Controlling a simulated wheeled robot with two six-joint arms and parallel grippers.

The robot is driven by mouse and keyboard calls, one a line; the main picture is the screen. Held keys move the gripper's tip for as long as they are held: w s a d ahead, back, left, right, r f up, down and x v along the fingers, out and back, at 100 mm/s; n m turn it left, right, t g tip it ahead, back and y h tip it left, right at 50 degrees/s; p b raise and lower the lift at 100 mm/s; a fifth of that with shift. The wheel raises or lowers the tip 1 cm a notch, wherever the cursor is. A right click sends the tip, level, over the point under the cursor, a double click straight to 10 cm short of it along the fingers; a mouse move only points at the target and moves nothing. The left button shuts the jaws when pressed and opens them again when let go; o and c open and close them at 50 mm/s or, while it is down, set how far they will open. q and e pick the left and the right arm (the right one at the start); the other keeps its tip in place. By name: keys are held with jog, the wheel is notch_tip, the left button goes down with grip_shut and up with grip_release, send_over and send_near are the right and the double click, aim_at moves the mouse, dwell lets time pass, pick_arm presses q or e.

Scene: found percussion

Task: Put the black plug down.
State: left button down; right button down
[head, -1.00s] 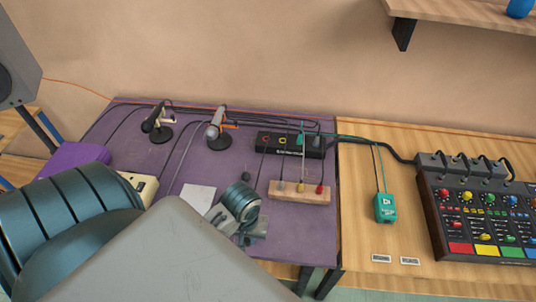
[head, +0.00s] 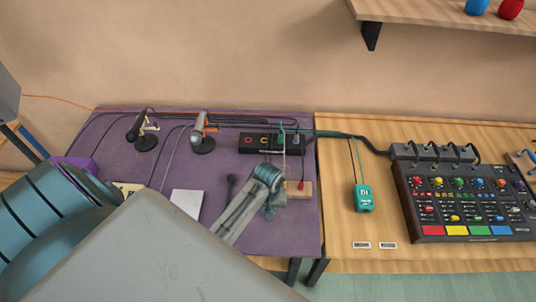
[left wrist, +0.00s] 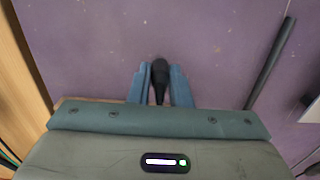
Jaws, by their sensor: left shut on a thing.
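My left gripper (left wrist: 160,85) is shut on the black plug (left wrist: 159,72), which shows between the two blue-grey fingertips in the left wrist view. The plug's dark rounded end points away from the gripper, over the purple tabletop (left wrist: 110,45). I cannot tell whether it touches the table. The plug cannot be made out there. My right gripper is not in view.
A black box (head: 255,143) with cables and two microphones (head: 204,133) stand behind. A green box (head: 364,198) and mixer (head: 470,205) are on the right table.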

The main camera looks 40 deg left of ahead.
pick_arm(q)
jog(key=shift+f, duration=0.25)
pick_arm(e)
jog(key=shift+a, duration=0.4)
pick_arm(q)
jog(key=c, duration=1.3)
grip_release()
jog(key=shift+c, duration=0.2)
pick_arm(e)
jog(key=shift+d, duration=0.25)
pick_arm(q)
jog(key=shift+r, duration=0.1)
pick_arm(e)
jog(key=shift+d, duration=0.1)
